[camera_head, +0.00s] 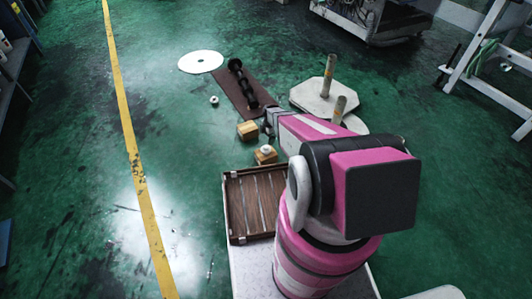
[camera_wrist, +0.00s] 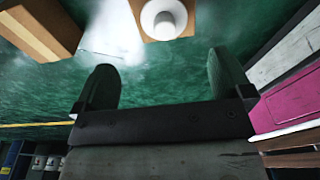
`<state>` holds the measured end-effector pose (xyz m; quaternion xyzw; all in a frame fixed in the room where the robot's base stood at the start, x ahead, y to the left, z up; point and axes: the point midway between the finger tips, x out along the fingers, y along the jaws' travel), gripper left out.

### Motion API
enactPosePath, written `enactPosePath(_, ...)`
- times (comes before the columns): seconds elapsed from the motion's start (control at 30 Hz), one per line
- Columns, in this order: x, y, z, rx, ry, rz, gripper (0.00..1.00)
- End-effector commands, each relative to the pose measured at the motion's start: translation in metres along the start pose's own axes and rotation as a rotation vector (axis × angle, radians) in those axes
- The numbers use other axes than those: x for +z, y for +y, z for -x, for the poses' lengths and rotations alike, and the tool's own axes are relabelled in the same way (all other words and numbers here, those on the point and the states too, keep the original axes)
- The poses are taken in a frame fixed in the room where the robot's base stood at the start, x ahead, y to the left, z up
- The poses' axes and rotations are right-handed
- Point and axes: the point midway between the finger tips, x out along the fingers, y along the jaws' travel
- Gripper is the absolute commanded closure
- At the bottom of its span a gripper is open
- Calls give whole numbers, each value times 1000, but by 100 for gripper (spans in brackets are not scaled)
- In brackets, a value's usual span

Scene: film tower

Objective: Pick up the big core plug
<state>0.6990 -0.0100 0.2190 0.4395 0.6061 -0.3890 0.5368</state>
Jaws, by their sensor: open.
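A white round plug (camera_head: 265,149) sits on top of a small wooden block (camera_head: 266,157) on the green floor. The white plug also shows at the top of the wrist view (camera_wrist: 163,18). Another small white piece (camera_head: 214,100) lies on the floor near the white disc. I cannot tell for certain which of these two is the big core plug. My gripper (camera_head: 267,124) is above the blocks, apart from the plug. In the wrist view my gripper (camera_wrist: 165,66) is open with nothing between its fingers.
A second wooden block (camera_head: 247,131) stands beside the first. A brown mat (camera_head: 239,94) bears a dark rod (camera_head: 242,84). A white disc (camera_head: 200,62) lies behind. Plates with two upright posts stand right. A slatted wooden tray (camera_head: 251,203) is in front. Floor at left is clear.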

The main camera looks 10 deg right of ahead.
Motion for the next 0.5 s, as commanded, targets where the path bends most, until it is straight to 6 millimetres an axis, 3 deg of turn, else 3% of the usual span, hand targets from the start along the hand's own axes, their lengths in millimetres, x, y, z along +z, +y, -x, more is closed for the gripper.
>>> enactPosePath(0.3,0,0,-43,-1,1,-1,3)
enactPosePath(0.5,0,-1,-55,0,0,-2,3)
